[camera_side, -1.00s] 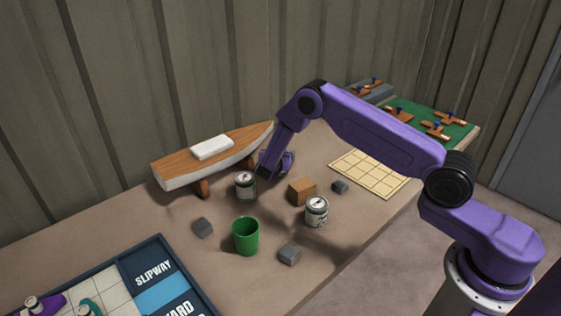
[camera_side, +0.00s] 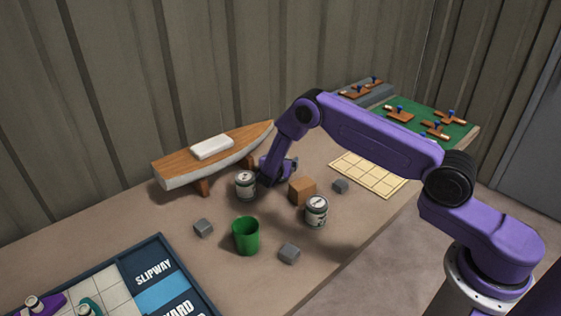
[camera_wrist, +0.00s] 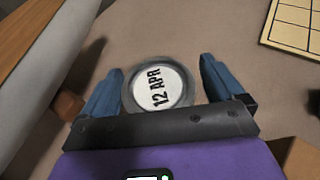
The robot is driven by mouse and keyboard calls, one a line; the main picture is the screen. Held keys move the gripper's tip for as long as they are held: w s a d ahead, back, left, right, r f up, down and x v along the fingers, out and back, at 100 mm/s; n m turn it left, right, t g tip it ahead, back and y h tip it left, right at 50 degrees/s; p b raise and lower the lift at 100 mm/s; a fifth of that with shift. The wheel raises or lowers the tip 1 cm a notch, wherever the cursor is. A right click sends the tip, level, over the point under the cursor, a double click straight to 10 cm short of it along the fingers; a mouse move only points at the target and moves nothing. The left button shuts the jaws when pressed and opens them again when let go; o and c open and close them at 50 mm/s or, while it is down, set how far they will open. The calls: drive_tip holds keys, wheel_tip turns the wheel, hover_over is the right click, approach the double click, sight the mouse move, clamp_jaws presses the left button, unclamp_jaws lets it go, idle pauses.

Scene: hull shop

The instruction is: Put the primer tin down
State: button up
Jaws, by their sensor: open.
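In the wrist view a round tin (camera_wrist: 157,84) with a white lid marked "12 APR" lies between my two blue fingers. My gripper (camera_wrist: 160,82) is open, with a gap between the tin and each finger. In the side view my gripper (camera_side: 279,174) is low over the bench, between the boat hull and the wooden block, and hides much of the spot below it. A label tin (camera_side: 245,186) stands upright just left of it; another tin (camera_side: 316,212) stands to the right. I cannot tell from the side view which tin is between the fingers.
The boat hull (camera_side: 212,158) is close behind my gripper. A wooden block (camera_side: 302,190), grey blocks (camera_side: 289,253) and a green cup (camera_side: 245,235) stand nearby. A gridded sheet (camera_side: 368,173) lies right. A SLIPWAY board (camera_side: 155,270) is front left.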

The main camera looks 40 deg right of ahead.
drive_tip(key=shift+r, duration=0.15)
drive_tip(key=v, duration=1.2)
drive_tip(key=s+a+r+m+g+y, duration=0.1)
drive_tip(key=s+r+m+g, duration=0.1)
drive_tip(key=s+r+m, duration=0.4)
drive_tip(key=s+r+m+g+y, duration=0.2)
drive_tip(key=s+r+y, duration=0.1)
drive_tip(key=s, duration=0.8)
drive_tip(key=s+r+m+g+y, duration=0.2)
drive_tip(key=s+r+y, duration=0.2)
drive_tip(key=s, duration=0.8)
drive_tip(key=s+r+m+g+y, duration=0.1)
drive_tip(key=s+r+m+y, duration=0.1)
drive_tip(key=s, duration=1)
drive_tip(key=shift+s+a+r+m+g+y, duration=0.3)
drive_tip(key=shift+a+r+g+y, duration=0.15)
drive_tip(key=shift+r+y, duration=0.4)
drive_tip(key=shift+w+h, duration=0.1)
drive_tip(key=shift+h, duration=0.15)
